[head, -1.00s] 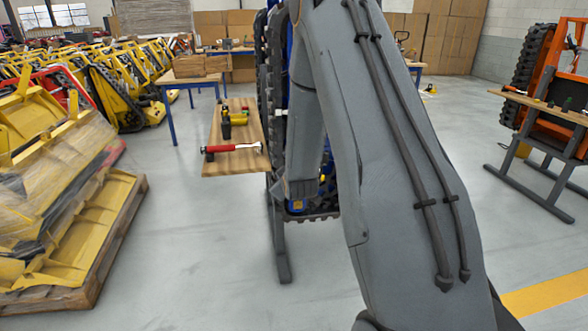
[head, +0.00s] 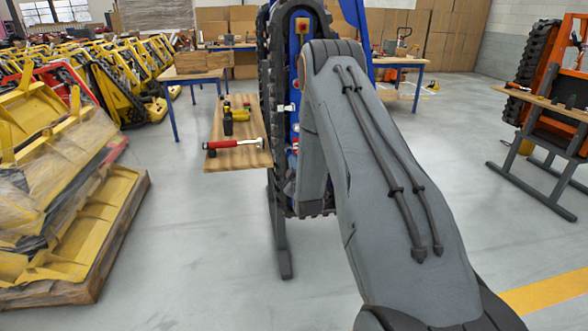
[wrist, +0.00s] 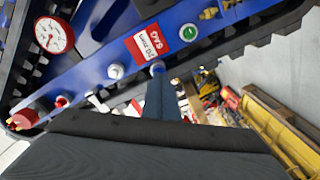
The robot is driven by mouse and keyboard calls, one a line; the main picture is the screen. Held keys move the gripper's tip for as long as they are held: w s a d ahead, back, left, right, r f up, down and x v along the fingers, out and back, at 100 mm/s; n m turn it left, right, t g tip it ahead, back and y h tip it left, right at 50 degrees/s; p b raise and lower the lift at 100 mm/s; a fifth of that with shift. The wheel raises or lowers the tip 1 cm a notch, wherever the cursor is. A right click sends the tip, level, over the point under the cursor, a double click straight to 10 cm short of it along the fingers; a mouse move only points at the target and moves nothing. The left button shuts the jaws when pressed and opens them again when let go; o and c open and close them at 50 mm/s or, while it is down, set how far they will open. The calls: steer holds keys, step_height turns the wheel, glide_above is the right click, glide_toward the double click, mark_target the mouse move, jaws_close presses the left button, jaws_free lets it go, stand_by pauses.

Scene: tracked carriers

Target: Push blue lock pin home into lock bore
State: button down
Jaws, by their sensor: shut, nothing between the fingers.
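The blue tracked carrier (head: 295,45) stands upright in the head view, largely covered by my arm. In the wrist view its blue side plate (wrist: 95,62) runs diagonally between black track sections. My gripper (wrist: 158,84) is shut and empty, pointing at this plate. Just beyond its tips is a small round blue end (wrist: 157,68), which looks like the lock pin, below a red label reading SAG 20 mm (wrist: 147,42). I cannot tell whether the tips touch it or how deep it sits; the bore is hidden. My gripper is hidden in the head view.
A pale bolt head (wrist: 116,71), a white gauge (wrist: 54,35) and a red knob (wrist: 24,119) lie near the gripper on the carrier. A wooden shelf (head: 222,160) with a red-handled hammer (head: 235,144) juts out left. Floor around the stand is clear.

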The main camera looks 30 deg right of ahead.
steer(key=shift+w+d, duration=0.2)
steer(key=shift+w, duration=0.45)
steer(key=shift+w+b, duration=0.2)
steer(key=shift+b, duration=0.15)
steer(key=shift+w+d+r, duration=0.1)
steer(key=shift+w+r, duration=0.05)
steer(key=v, duration=1)
steer(key=shift+s, duration=0.25)
